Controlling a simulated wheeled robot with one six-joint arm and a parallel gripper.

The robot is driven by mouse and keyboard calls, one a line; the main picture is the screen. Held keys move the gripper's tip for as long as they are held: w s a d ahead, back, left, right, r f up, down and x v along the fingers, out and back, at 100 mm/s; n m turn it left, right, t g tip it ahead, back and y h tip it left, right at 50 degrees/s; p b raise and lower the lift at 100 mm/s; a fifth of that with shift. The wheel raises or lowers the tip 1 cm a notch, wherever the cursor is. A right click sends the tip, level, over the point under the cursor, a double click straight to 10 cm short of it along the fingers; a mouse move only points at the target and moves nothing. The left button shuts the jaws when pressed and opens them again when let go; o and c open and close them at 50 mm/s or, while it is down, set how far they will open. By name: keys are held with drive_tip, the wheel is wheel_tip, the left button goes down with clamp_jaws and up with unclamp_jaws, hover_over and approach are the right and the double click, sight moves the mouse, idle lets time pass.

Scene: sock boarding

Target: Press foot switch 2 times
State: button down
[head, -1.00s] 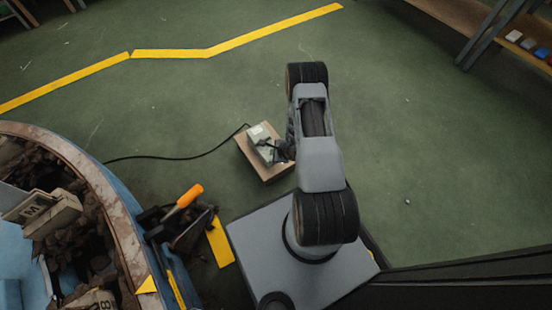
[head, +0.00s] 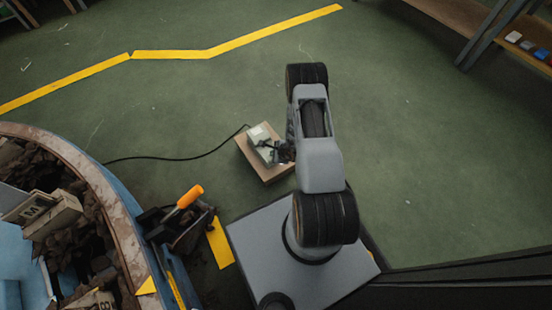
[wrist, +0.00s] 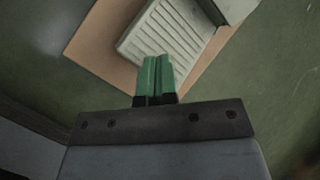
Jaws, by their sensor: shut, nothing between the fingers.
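The foot switch (head: 262,145) is a pale grey-green box with a cable, sitting on a brown board (head: 247,152) on the green floor. In the wrist view its ribbed pedal (wrist: 168,38) fills the upper middle, with the board (wrist: 92,42) around it. My gripper (wrist: 153,62) has green fingertips, shut together with nothing between them. The tips overlap the near edge of the pedal in the wrist view; whether they touch it I cannot tell. In the head view my gripper (head: 284,152) is small, dark and partly hidden by my arm, at the right side of the switch.
A black cable (head: 180,158) runs left from the switch. A round bin with a worn rim (head: 105,185) stands at the left, with an orange-handled tool (head: 190,196) in a holder at its side. Open floor lies beyond and to the right; a shelf (head: 450,15) stands far right.

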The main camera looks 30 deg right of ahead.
drive_tip(key=shift+f, duration=0.2)
idle(0.7)
drive_tip(key=shift+s+f+b, duration=0.1)
drive_tip(key=shift+f+b, duration=0.15)
drive_tip(key=shift+b, duration=0.3)
drive_tip(key=shift+s+f+b, duration=0.25)
drive_tip(key=shift+f+b, duration=0.85)
drive_tip(key=shift+f, duration=0.2)
idle(1.1)
drive_tip(key=shift+r, duration=0.2)
idle(0.5)
drive_tip(key=shift+w+r+p, duration=0.2)
drive_tip(key=shift+r+p, duration=0.3)
drive_tip(key=shift+r, duration=0.3)
drive_tip(key=shift+w+r+p, duration=0.15)
drive_tip(key=shift+r+p, duration=0.35)
drive_tip(key=shift+r, duration=0.4)
drive_tip(key=shift+w+a+r+p, duration=0.1)
drive_tip(key=shift+w+r+p, duration=0.15)
drive_tip(key=shift+r+p, duration=0.7)
drive_tip(key=shift+w+r+p, duration=0.2)
drive_tip(key=shift+r+p, duration=0.35)
drive_tip(key=shift+r, duration=0.8)
